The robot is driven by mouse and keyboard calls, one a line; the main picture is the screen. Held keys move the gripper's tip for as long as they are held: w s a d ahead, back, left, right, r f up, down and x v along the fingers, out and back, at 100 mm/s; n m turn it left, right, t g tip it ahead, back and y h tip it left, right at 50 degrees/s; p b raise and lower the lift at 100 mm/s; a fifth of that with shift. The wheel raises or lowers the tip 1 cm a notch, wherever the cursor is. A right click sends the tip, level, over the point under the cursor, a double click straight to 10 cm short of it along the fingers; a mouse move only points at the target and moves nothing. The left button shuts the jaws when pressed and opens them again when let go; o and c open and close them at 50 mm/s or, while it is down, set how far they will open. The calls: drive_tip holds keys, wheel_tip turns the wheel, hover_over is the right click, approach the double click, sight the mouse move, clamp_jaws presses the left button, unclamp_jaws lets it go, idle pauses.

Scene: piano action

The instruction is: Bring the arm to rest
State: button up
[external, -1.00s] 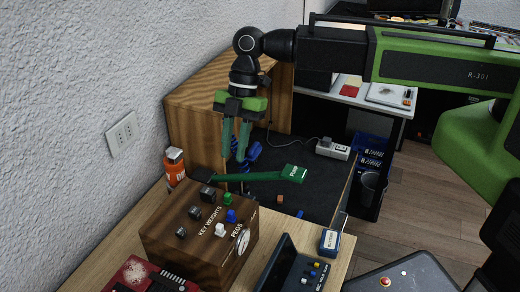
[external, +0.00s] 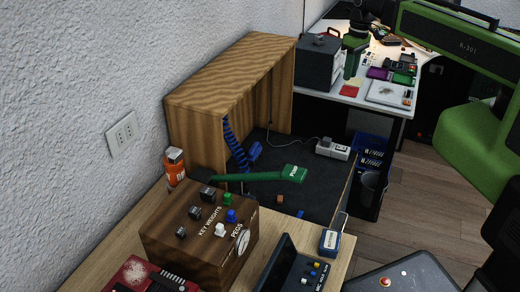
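My gripper is not in view. The green lever (external: 250,176) with a labelled flat end lies across the space above the dark work surface. Nothing of mine is near it. What my gripper holds, if anything, cannot be seen.
A wooden peg box (external: 205,240) stands in front, with an orange bottle (external: 175,168) behind it. A wooden cabinet (external: 225,75) stands by the wall. A white table (external: 385,100) with a dark box (external: 318,62) stands behind. The dark surface (external: 290,160) is largely clear.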

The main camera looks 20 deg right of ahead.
drive_tip(key=s+d+m, duration=0.1)
drive_tip(key=d+m, duration=0.4)
drive_tip(key=d, duration=0.8)
drive_tip(key=shift+h, duration=0.4)
drive_tip(key=shift+s+a+f+b, duration=0.1)
drive_tip(key=shift+f+b, duration=2.8)
drive_tip(key=shift+f, duration=0.05)
